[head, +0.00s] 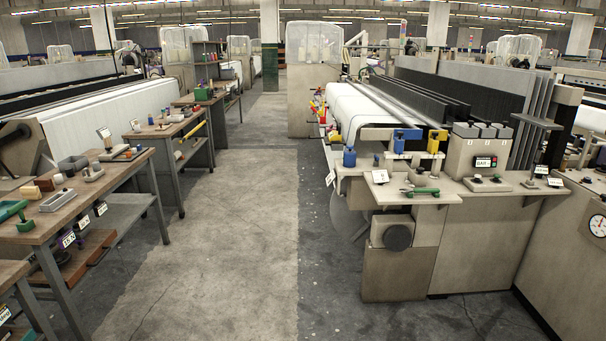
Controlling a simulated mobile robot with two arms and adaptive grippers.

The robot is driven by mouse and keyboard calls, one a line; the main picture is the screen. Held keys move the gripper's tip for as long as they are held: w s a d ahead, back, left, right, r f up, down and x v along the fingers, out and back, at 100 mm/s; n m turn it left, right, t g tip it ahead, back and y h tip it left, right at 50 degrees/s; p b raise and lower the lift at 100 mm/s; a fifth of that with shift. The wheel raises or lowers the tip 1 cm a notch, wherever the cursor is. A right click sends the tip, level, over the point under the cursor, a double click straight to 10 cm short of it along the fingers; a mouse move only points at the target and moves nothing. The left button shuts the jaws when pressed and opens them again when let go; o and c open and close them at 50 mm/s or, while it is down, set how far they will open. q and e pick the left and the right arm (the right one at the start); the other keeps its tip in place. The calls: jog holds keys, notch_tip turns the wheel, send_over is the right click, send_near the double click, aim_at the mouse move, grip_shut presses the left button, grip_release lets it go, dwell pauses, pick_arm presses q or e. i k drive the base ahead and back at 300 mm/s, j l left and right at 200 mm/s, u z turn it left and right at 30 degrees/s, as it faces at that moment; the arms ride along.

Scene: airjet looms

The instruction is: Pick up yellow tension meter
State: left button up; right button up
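I cannot tell for sure which thing is the yellow tension meter. A small yellow block-like part (435,141) is at the front of the loom (480,240) on the right, beside a blue one (399,142). A yellow rod-like thing (193,130) shows at the side of a workbench on the left. A smaller yellow piece (333,137) is at the loom's left edge. All are far from the camera and small. Neither of my grippers shows in the head view.
Workbenches with tools and small boxes line the left, the nearest with a wooden top (98,187). A bare concrete aisle (225,240) runs between them and the loom. A blue bottle (349,157) and a green-handled tool (424,191) are on the loom's front ledge.

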aim_at(335, 135)
jog(key=i, duration=2.4)
jog(key=i+j+z, duration=0.1)
jog(key=i, duration=1.1)
